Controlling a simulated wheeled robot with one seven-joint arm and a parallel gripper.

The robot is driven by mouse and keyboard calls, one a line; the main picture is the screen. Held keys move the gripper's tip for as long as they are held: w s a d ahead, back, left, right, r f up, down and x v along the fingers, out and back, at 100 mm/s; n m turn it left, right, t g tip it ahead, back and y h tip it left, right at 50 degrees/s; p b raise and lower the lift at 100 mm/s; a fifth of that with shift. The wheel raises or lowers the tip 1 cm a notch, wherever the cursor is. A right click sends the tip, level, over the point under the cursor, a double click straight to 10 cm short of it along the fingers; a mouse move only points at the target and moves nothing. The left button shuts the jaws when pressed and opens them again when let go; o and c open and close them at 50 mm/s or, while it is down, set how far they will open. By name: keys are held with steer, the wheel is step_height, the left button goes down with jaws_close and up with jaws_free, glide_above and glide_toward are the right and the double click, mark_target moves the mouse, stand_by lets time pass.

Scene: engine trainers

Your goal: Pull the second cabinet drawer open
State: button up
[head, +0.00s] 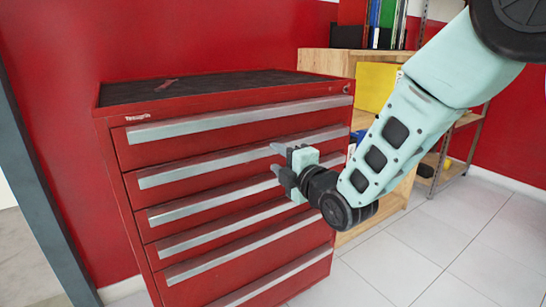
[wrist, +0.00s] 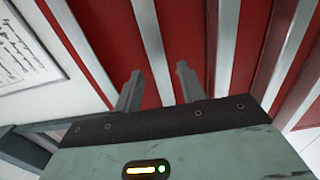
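The red cabinet (head: 115,160) has several stacked drawers, each with a long pale grey handle strip. All drawers look shut. The second drawer's handle (head: 200,168) is the second strip from the top. My gripper (head: 277,159) is in front of the right half of this drawer, its fingers pointing at the front, one above the other. In the wrist view my gripper (wrist: 158,80) has its two fingers apart, with a pale handle strip (wrist: 152,45) running between them. It appears to be the second drawer's handle. I cannot tell whether either finger touches it.
The cabinet's dark top (head: 215,85) holds a small reddish item. A wooden shelf unit (head: 325,62) with binders and a yellow panel (head: 375,85) stands to the right. The tiled floor (head: 450,235) in front and right is clear.

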steer(key=shift+x, duration=1.4)
steer(key=shift+c, duration=0.3)
